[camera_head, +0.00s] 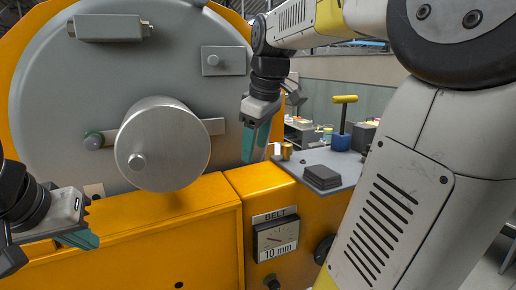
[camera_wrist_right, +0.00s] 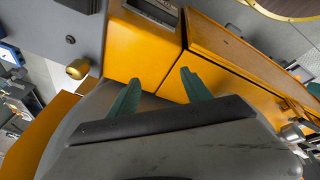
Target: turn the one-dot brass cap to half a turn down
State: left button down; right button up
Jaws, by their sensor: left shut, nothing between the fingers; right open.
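A small brass cap (camera_head: 286,150) stands at the left end of the grey shelf; its dots are too small to make out. It also shows in the right wrist view (camera_wrist_right: 77,69), left of the fingers and apart from them. My right gripper (camera_head: 249,160) points down just left of the cap in the head view, above the orange housing. In the wrist view its two green fingers (camera_wrist_right: 160,76) are spread with nothing between them. My left gripper (camera_head: 84,241) is shut and empty at the lower left, in front of the orange housing.
The grey shelf (camera_head: 347,165) also carries a stack of dark plates (camera_head: 322,177) and a blue block with a yellow T-handle (camera_head: 343,122). A BELT gauge (camera_head: 277,239) reading 10 mm is on the orange front (camera_head: 140,240). A big metal drum (camera_head: 175,150) juts out between the grippers.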

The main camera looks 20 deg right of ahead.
jog(key=w+d+r+n+g, duration=0.2)
jog(key=w+d+n, duration=0.4)
jog(key=w+d, duration=0.35)
jog(key=n+g, duration=0.2)
jog(key=n, duration=0.2)
send_over(287, 147)
jog(key=w, duration=0.2)
jog(key=shift+s+d+f+h, duration=0.1)
jog(key=shift+d+f+h, duration=0.05)
jog(key=shift+f, duration=0.25)
jog(key=shift+s+d+f+h, duration=0.1)
jog(key=shift+d+f+h, duration=0.05)
jog(key=shift+f, duration=0.25)
jog(key=shift+w+d+f, duration=0.1)
jog(key=shift+d+f, duration=0.05)
jog(key=shift+f, duration=0.1)
notch_tip(287, 147, down, 7)
jog(key=shift+f, duration=0.15)
grip_shut()
